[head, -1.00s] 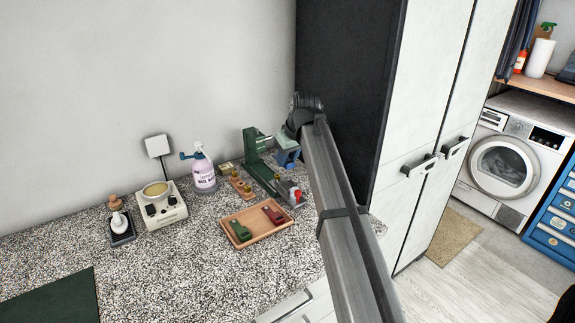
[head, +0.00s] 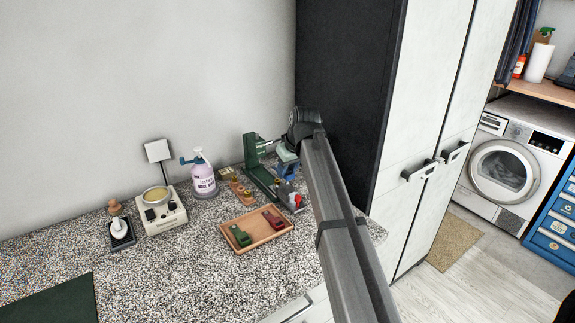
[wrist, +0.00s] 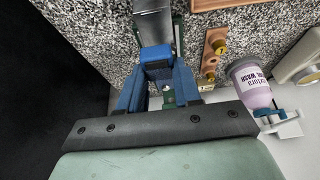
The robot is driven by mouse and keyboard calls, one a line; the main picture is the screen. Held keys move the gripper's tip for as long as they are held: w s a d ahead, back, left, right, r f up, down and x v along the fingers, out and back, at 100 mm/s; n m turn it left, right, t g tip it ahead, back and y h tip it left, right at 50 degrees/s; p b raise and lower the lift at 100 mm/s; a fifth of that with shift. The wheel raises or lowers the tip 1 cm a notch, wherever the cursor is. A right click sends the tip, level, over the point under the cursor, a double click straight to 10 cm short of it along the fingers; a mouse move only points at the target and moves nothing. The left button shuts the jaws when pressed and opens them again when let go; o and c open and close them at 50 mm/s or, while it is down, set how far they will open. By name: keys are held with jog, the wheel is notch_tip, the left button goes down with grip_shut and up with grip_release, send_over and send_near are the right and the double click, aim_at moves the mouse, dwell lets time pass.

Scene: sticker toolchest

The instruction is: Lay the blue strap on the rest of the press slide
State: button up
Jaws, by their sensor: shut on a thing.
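The blue strap (wrist: 156,58) is between the blue fingers of my gripper (wrist: 157,82) in the wrist view, and they are shut on it. Its far end is at or just above the near end of the grey metal slide (wrist: 153,28); I cannot tell whether they touch. In the head view my gripper (head: 287,172) is low beside the green press (head: 252,158), over its slide end. The slide's grey block with a red knob (head: 297,198) is just in front. The strap cannot be told from the blue fingers there.
A wooden tray (head: 262,239) holds a green and a dark red strap-like piece. A small wooden stand with brass knobs (head: 236,190), a pump bottle (head: 203,180) and a cream device (head: 160,212) stand to the left. A dark cabinet (head: 345,90) rises close on the right.

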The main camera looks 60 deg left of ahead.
aim_at(288, 180)
jog(key=shift+f, duration=2.1)
jog(key=shift+f, duration=0.2)
jog(key=o, duration=1.1)
jog(key=v, duration=1.3)
jog(key=shift+d+r, duration=0.2)
jog(key=shift+r, duration=0.1)
jog(key=shift+w, duration=0.1)
